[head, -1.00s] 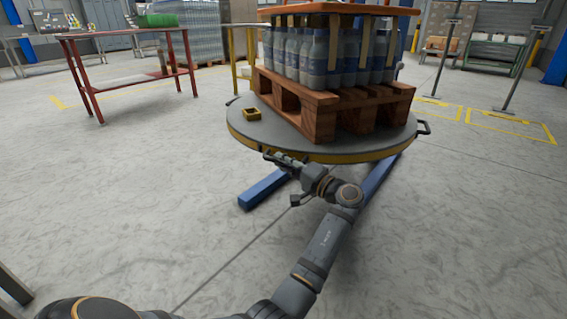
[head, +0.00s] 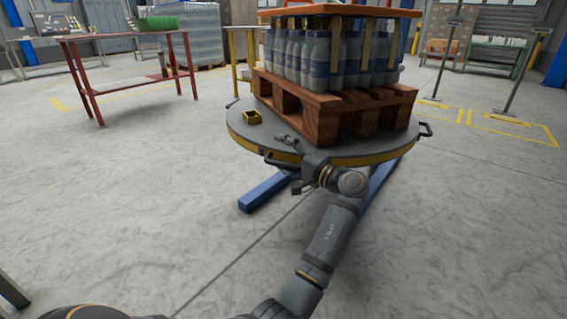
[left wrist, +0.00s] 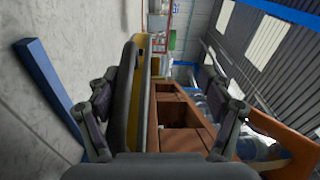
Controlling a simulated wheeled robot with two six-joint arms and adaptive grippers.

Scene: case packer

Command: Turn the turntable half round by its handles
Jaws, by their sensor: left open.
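The round grey turntable (head: 240,130) with a yellow rim stands ahead in the head view. A dark handle (head: 425,129) sticks out at its right edge. That gripper is open and appears in front of or over the near part of the top. In the left wrist view its two fingers (left wrist: 163,105) are spread, with a dark long shape and the yellow rim (left wrist: 140,75) between them. I cannot tell if that shape is the handle. My right gripper is not in view.
A wooden pallet (head: 320,115) with bottles (head: 325,60) under an orange top board (head: 340,12) stands on the turntable. Blue floor legs (head: 265,190) reach out below. A red table (head: 130,38) stands left; the near floor is clear.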

